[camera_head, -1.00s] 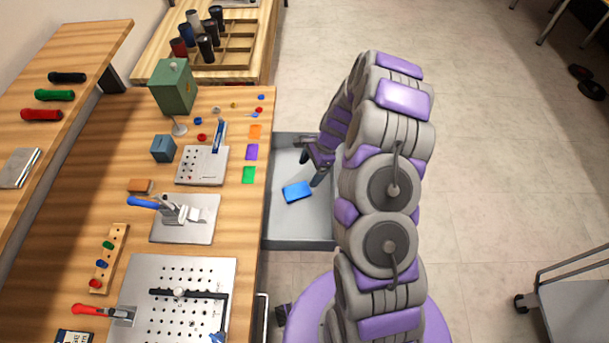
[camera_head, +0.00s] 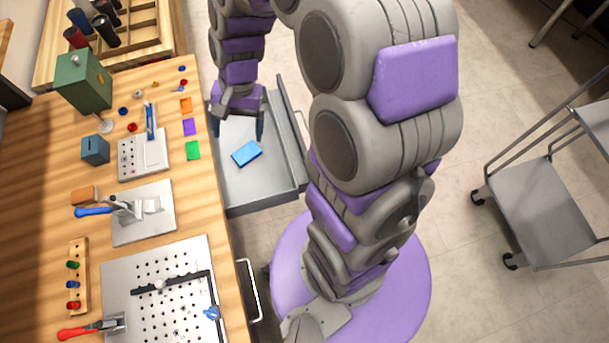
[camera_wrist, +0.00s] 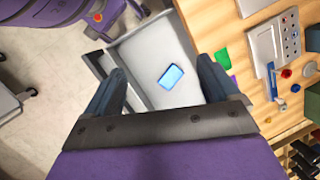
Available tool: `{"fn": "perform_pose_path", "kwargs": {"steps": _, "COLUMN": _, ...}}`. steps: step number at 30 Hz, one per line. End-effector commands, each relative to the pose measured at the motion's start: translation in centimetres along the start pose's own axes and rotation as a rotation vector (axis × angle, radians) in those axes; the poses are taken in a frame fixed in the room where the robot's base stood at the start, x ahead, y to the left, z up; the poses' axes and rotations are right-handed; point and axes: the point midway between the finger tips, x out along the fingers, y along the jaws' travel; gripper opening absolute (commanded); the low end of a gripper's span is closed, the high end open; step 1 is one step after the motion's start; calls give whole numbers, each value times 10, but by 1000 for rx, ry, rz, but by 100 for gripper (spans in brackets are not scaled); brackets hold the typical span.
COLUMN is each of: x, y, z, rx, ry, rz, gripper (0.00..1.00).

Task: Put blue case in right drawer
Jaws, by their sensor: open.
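The blue case (camera_head: 247,153) lies flat on the floor of the open grey drawer (camera_head: 240,187), which sticks out from the workbench's right side. The case also shows in the wrist view (camera_wrist: 171,76), between and beyond my fingertips. My gripper (camera_head: 238,128) is open and empty. It hangs over the far part of the drawer, pointing down, apart from the case. In the wrist view my gripper (camera_wrist: 162,82) has its two dark fingers spread wide, one on each side of the case.
The wooden workbench (camera_head: 205,208) holds a green box (camera_head: 83,82), a small blue box (camera_head: 95,150), toggle clamps and a perforated plate (camera_head: 165,302). Another drawer handle (camera_head: 253,290) shows nearer. A grey cart (camera_head: 540,205) stands at right on open floor.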

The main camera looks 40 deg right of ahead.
Motion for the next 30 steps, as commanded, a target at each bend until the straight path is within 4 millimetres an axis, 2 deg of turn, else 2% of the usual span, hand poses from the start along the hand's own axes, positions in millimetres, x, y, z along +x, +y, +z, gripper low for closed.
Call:
{"fn": "perform_pose_path", "kwargs": {"steps": 3, "x": -19, "y": 16, "z": 37, "rx": -123, "ry": 18, "rz": 42, "gripper": 88}}
{"fn": "perform_pose_path", "kwargs": {"steps": 9, "x": -40, "y": 50, "z": 91, "rx": -306, "ry": 42, "rz": 121, "gripper": 88}}
{"fn": "perform_pose_path", "kwargs": {"steps": 18, "x": -55, "y": 111, "z": 157, "rx": -516, "ry": 62, "rz": 235, "gripper": 88}}
{"fn": "perform_pose_path", "kwargs": {"steps": 24, "x": -56, "y": 134, "z": 176, "rx": -577, "ry": 64, "rz": 273, "gripper": 88}}
{"fn": "perform_pose_path", "kwargs": {"steps": 30, "x": -56, "y": 138, "z": 180, "rx": -588, "ry": 64, "rz": 279, "gripper": 88}}
